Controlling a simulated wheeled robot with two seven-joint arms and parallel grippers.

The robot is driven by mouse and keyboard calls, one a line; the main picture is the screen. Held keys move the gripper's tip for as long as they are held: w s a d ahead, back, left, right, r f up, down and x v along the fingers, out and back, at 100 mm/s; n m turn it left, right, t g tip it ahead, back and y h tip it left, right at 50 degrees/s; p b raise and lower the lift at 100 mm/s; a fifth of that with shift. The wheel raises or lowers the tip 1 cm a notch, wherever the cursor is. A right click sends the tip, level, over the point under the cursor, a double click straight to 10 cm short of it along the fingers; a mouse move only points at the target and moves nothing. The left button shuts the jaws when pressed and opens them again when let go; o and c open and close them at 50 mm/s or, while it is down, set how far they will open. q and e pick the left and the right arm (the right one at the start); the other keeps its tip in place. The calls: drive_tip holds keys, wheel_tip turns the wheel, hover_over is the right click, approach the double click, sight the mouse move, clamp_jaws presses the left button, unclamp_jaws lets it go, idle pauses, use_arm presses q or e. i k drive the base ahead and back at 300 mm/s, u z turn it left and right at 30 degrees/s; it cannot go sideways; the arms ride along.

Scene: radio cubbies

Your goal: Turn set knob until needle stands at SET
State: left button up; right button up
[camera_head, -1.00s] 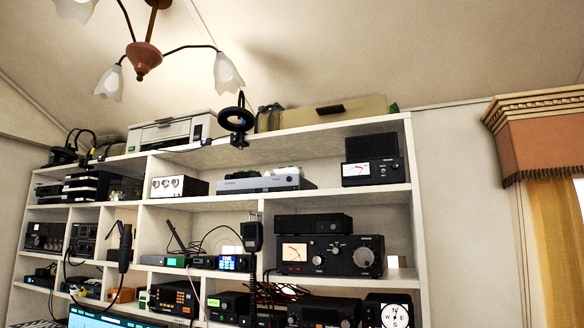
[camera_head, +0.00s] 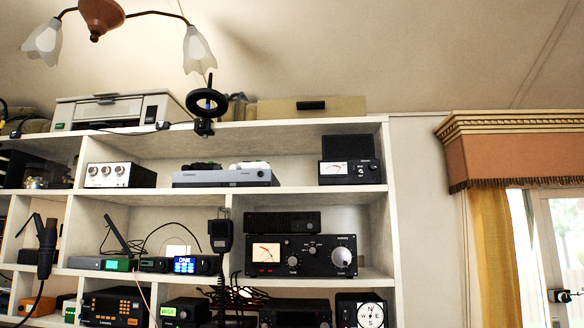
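A large black radio unit (camera_head: 301,268) stands in a right-hand cubby. It has a lit meter (camera_head: 266,252) with a needle, a big silver knob (camera_head: 341,257) at its right, and smaller knobs such as one (camera_head: 292,261) between. A smaller black meter box (camera_head: 350,182) sits on the shelf above, with a lit meter face (camera_head: 334,169) and small controls (camera_head: 362,169) beside it. The lettering is too small to read, so I cannot tell which knob is the set knob or where SET is marked. Neither gripper is in view.
The white shelf unit (camera_head: 390,225) holds several radios, a grey console (camera_head: 225,177) and a silver-fronted box (camera_head: 120,174). A hand microphone (camera_head: 220,236) hangs by its cord left of the large unit. A curtain (camera_head: 490,260) and door (camera_head: 563,235) stand at the right.

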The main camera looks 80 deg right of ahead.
sight(372, 167)
drive_tip(key=i, duration=1.1)
drive_tip(key=z, duration=2.25)
